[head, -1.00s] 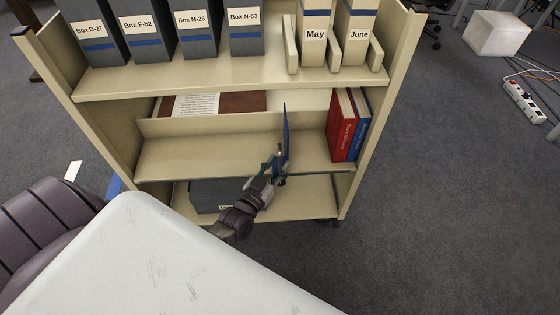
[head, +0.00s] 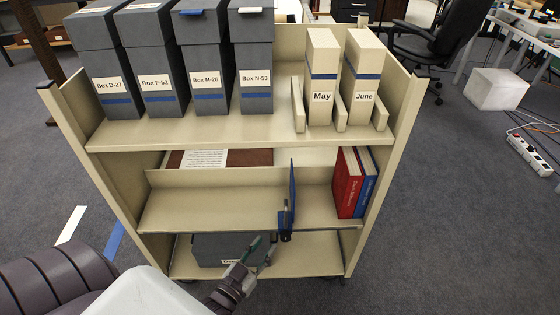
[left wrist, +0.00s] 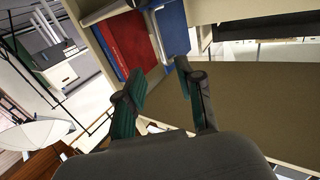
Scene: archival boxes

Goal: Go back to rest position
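My left gripper (head: 265,246) is in front of the cart, low by the middle shelf's front edge. Its two fingers are apart with nothing between them; they also show spread in the left wrist view (left wrist: 160,70). A thin blue upright plate (head: 292,192) with a dark foot, like a bookend, stands on the middle shelf just beyond the fingertips, apart from them. A blue panel, seemingly the same plate, shows beyond the fingers in the left wrist view (left wrist: 172,28). My right gripper is not in view.
The cart (head: 240,141) holds grey boxes (head: 192,65) and the May (head: 321,98) and June (head: 364,97) files on top. Red (head: 347,184) and blue (head: 366,190) books stand on the middle shelf. A grey box (head: 222,249) lies below.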

